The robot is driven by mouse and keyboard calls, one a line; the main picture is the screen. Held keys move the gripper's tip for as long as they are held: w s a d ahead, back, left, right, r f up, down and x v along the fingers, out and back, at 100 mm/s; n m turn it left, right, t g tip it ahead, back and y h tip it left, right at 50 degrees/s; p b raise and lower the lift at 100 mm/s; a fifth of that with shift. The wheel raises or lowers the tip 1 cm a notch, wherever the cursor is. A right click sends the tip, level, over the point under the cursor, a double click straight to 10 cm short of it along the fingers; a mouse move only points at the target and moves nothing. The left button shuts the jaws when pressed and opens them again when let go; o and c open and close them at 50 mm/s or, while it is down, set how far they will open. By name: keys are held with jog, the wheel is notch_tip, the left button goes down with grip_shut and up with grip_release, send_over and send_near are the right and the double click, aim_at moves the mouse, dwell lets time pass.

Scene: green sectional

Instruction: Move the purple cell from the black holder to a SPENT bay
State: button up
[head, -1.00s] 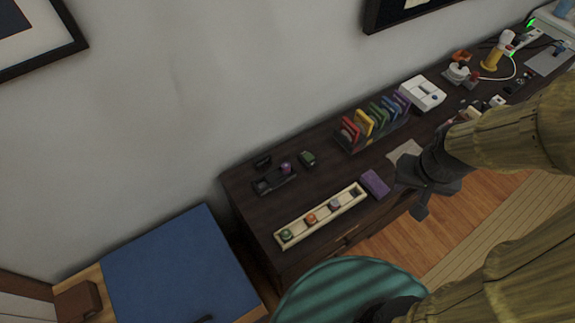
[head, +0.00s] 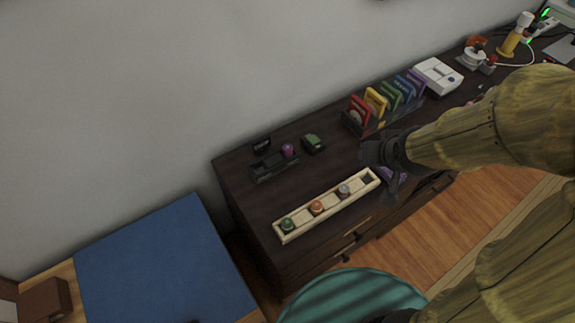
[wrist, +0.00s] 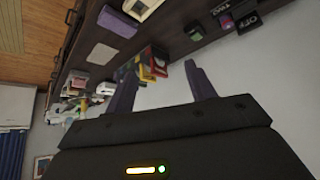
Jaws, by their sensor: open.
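The purple cell (head: 288,150) stands at the right end of the black holder (head: 270,170) at the back left of the dark cabinet top. A long cream tray (head: 300,224) lies in front of it, with a green, an orange and a grey-purple cell in its bays; its rightmost bay looks empty. I cannot read any SPENT label. My gripper (head: 380,178) is over the cabinet near the tray's right end, right of the holder and apart from it. In the wrist view my gripper (wrist: 160,85) is open, with nothing between its fingers.
A rack of coloured cases (head: 375,108) and a white device (head: 438,76) stand further right. A purple item (head: 392,174) is partly hidden behind my gripper. A teal chair (head: 350,295) is in front.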

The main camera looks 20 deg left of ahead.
jog(key=w+a+f+n+t+y+b, duration=0.1)
jog(key=a+f+n+y+b, duration=0.3)
jog(key=a+f+b, duration=0.9)
jog(key=a+t+y+b, duration=0.1)
jog(key=a+b, duration=0.1)
jog(key=b, duration=0.2)
jog(key=shift+w+f+t+y, duration=0.2)
jog(key=shift+w+t+y, duration=0.15)
jog(key=shift+t+y, duration=0.05)
jog(key=shift+r, duration=0.1)
jog(key=p+x, duration=0.2)
jog(key=p, duration=0.4)
jog(key=shift+r, duration=0.2)
jog(key=p, duration=0.2)
jog(key=shift+w+a+f+p, duration=0.1)
jog(key=shift+f+p, duration=0.15)
jog(key=shift+p, duration=0.15)
send_near(290, 146)
jog(key=x, duration=0.4)
jog(key=shift+w+a+f+b, duration=0.15)
jog(key=shift+w+a+b, duration=0.1)
jog(key=shift+a+b, duration=0.05)
